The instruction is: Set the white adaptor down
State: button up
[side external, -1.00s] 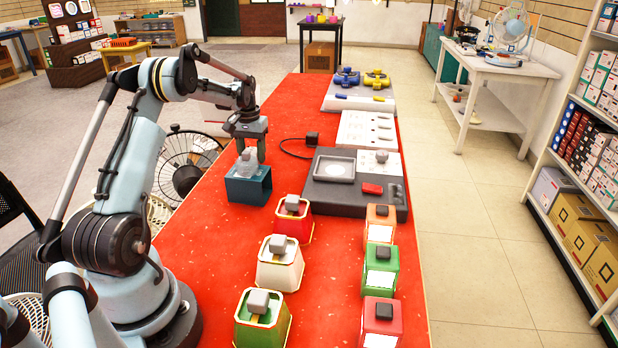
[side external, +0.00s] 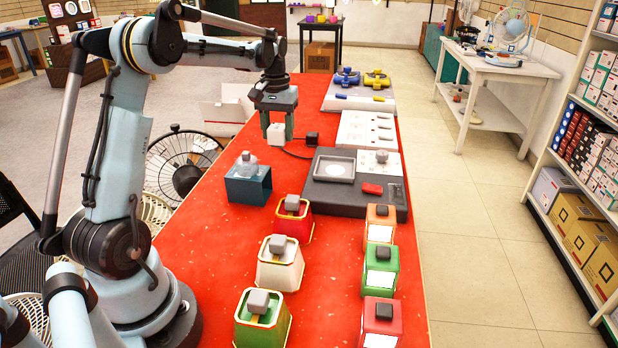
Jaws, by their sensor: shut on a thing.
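The white adaptor (side external: 276,134) is a small pale block between the fingertips of my gripper (side external: 277,128), which points down over the far left part of the red table (side external: 215,215). My gripper is shut on it. The adaptor hangs low, close to the table top; I cannot tell whether it touches the surface.
A black plug block (side external: 311,138) on a dark cable lies just right of my gripper. A dark grey device (side external: 325,201) is nearer and to the right. A blue open box (side external: 247,185) holding a grey piece stands nearer. Several coloured containers with grey or black blocks fill the front.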

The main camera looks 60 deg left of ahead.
aim_at(284, 130)
jog(key=d+r, duration=0.1)
jog(key=d, duration=0.1)
jog(key=s+d+r, duration=0.1)
jog(key=d, duration=0.1)
jog(key=s+d+r, duration=0.1)
jog(key=d, duration=0.2)
jog(key=shift+s, duration=0.2)
jog(key=s+d+f, duration=0.3)
jog(key=s+d, duration=1.4)
jog(key=s, duration=0.1)
jog(key=shift+n, duration=0.3)
jog(key=a+f, duration=0.2)
jog(key=a, duration=0.1)
jog(key=a+f, duration=0.2)
jog(key=a, duration=0.2)
jog(key=a+f, duration=0.2)
jog(key=a, duration=0.2)
jog(key=shift+s+a+f, duration=0.1)
jog(key=shift+s+f, duration=0.2)
jog(key=shift+s, duration=0.05)
jog(key=shift+f, duration=2.05)
jog(key=shift+f, duration=0.2)
jog(key=o, duration=1.1)
jog(key=shift+c, duration=0.2)
